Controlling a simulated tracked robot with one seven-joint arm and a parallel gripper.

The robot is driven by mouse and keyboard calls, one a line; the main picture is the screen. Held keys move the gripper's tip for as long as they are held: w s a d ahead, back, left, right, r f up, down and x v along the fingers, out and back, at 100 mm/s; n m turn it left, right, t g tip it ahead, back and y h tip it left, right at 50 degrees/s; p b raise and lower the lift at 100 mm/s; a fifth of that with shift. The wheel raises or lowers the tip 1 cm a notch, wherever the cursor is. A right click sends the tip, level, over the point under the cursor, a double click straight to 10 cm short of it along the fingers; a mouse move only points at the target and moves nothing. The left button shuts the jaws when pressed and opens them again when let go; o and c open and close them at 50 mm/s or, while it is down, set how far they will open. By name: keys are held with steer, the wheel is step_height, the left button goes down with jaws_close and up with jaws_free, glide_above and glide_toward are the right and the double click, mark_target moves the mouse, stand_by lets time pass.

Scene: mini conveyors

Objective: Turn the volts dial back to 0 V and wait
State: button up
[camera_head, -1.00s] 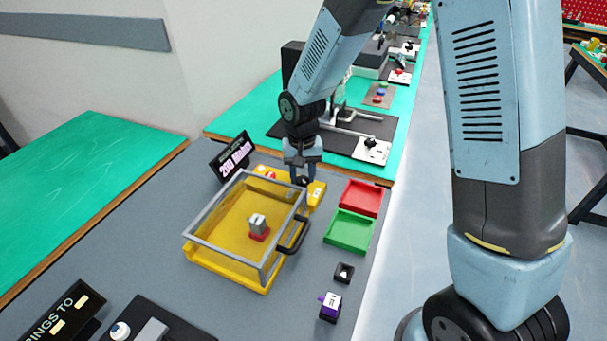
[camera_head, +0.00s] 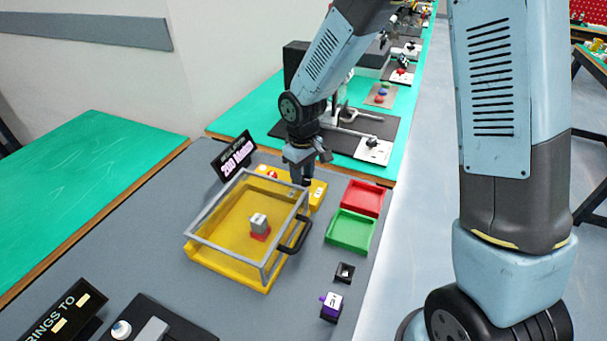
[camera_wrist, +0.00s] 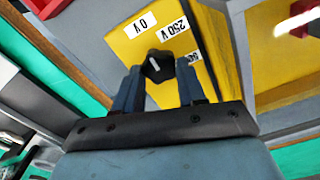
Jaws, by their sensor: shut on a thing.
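The volts dial (camera_wrist: 152,60) is a black knob with a white pointer line on a yellow box (camera_wrist: 118,56). White labels beside it read 0 V (camera_wrist: 139,24) and 250 V (camera_wrist: 173,27); a third label is partly hidden by a finger. My gripper (camera_wrist: 158,68) is shut on the dial, one finger on each side. I cannot tell for sure which label the pointer faces. In the head view my gripper (camera_head: 302,174) reaches down onto the yellow box (camera_head: 318,192) behind the guarded tray, and hides the dial.
A display (camera_head: 235,156) reading 200 and a unit stands left of the box. A yellow tray (camera_head: 228,281) with a grey frame and black handle (camera_head: 294,238) is in front. Red (camera_head: 378,190) and green (camera_head: 348,246) trays lie to the right.

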mark_target(303, 178)
stand_by(0.4)
steer(key=o, duration=1.1)
step_height(303, 178, up, 14)
steer(key=shift+f, duration=0.15)
